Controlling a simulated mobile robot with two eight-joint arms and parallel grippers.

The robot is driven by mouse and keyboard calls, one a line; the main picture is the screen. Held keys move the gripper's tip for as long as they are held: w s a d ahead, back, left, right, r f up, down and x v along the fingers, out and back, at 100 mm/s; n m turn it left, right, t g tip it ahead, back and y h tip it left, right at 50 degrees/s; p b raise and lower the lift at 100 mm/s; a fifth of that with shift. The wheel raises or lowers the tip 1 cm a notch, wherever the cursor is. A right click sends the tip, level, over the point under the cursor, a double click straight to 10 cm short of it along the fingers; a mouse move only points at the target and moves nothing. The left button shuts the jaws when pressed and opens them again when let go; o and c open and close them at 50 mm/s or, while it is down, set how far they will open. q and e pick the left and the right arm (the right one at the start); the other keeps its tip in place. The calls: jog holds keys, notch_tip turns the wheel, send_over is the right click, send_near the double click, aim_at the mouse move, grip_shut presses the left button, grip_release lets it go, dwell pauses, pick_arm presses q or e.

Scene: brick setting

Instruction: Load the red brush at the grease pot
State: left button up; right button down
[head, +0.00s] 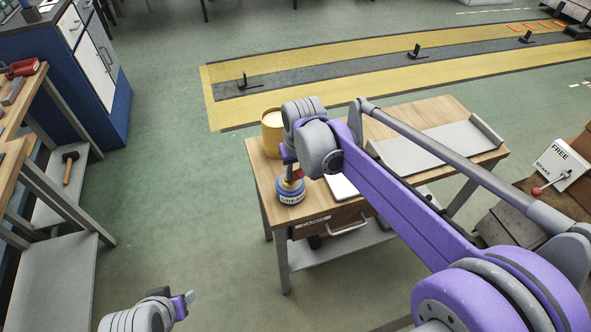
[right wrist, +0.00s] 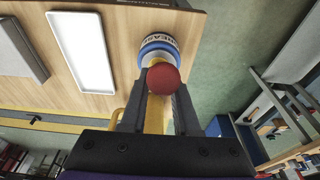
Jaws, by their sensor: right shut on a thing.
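The grease pot (head: 291,191), blue with a white band lettered GREASE, stands at the left front corner of the wooden bench (head: 258,168). It also shows in the right wrist view (right wrist: 158,42). My right gripper (head: 290,168) is right above the pot, pointing down. It is shut on the red brush, whose round red end (right wrist: 163,78) shows between the fingers in the right wrist view, in line with the pot. The brush's lower end is hidden, so I cannot tell if it touches the grease. My left gripper (head: 186,304) is low at the left, away from the bench; its jaw opening is unclear.
A yellow bucket (head: 272,135) stands behind the pot. A white flat tray (head: 341,187) and a grey tray (head: 430,148) lie to its right, partly behind my right arm. A drawer (head: 335,222) is under the bench top. Open green floor lies left of the bench.

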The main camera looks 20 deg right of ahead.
pick_arm(q)
jog(key=shift+r, duration=0.1)
pick_arm(e)
jog(key=shift+w+p+v, duration=0.25)
jog(key=shift+p+v, duration=0.4)
jog(key=shift+v, duration=0.5)
jog(key=shift+w+p+v, duration=0.25)
jog(key=shift+p+v, duration=0.35)
jog(key=shift+v, duration=0.55)
jog(key=shift+w+p+v, duration=0.2)
jog(key=shift+p+v, duration=0.45)
jog(key=shift+v, duration=0.5)
pick_arm(q)
jog(key=r, duration=0.1)
jog(key=w+r, duration=0.1)
jog(key=r, duration=0.1)
jog(key=w+r, duration=0.1)
jog(key=r, duration=0.1)
jog(key=shift+w, duration=0.1)
pick_arm(e)
jog(key=shift+r, duration=0.1)
